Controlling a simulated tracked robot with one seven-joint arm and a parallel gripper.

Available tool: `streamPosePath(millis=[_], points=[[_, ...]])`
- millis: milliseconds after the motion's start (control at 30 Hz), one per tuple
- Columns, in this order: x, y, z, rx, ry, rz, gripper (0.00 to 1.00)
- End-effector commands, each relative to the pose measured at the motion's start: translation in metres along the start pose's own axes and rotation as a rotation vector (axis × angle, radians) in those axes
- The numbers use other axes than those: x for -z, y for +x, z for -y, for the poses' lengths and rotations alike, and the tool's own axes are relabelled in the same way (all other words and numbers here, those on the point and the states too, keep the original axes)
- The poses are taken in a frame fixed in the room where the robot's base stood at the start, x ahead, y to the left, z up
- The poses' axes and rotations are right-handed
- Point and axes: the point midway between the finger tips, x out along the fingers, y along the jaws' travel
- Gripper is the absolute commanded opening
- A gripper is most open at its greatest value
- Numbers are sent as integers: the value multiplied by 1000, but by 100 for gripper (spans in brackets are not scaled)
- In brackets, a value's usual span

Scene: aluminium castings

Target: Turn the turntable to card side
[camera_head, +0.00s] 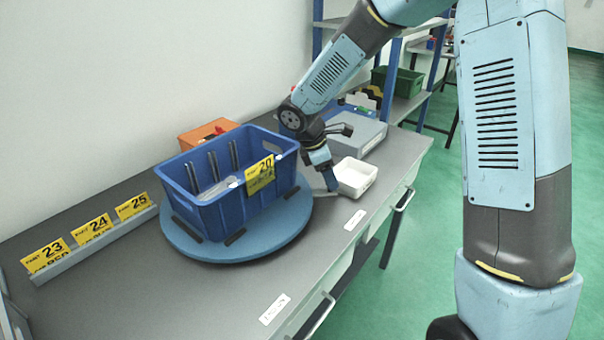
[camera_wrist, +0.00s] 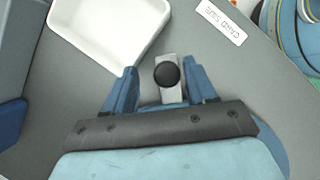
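The round blue turntable (camera_head: 245,248) lies on the grey bench and bears a blue crate (camera_head: 215,215). A yellow card numbered 20 (camera_head: 260,168) is on the crate's right-hand side. My gripper (camera_head: 331,186) points down by the turntable's right rim. In the wrist view its fingers (camera_wrist: 161,90) are open, one on each side of a black knob (camera_wrist: 167,74) on a light grey bar (camera_wrist: 170,95). Gaps show between the knob and both fingers. A "CARD SIDE" label (camera_wrist: 221,21) lies on the bench near the gripper; it also shows in the head view (camera_head: 354,220).
A white tray (camera_head: 356,174) stands close beside my gripper. A grey-blue case (camera_head: 358,136) and an orange bin (camera_head: 208,132) stand behind. A rail with yellow cards (camera_head: 92,230) is at left. Another label (camera_head: 274,309) lies on the front edge.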

Motion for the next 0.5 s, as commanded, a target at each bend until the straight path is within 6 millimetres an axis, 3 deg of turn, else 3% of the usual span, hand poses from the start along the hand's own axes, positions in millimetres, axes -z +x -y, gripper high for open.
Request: streamPosePath(millis=[267,500], points=[[1,-12,0,-2,-1,0,56],[1,-56,-1,-3,0,-1,56]])
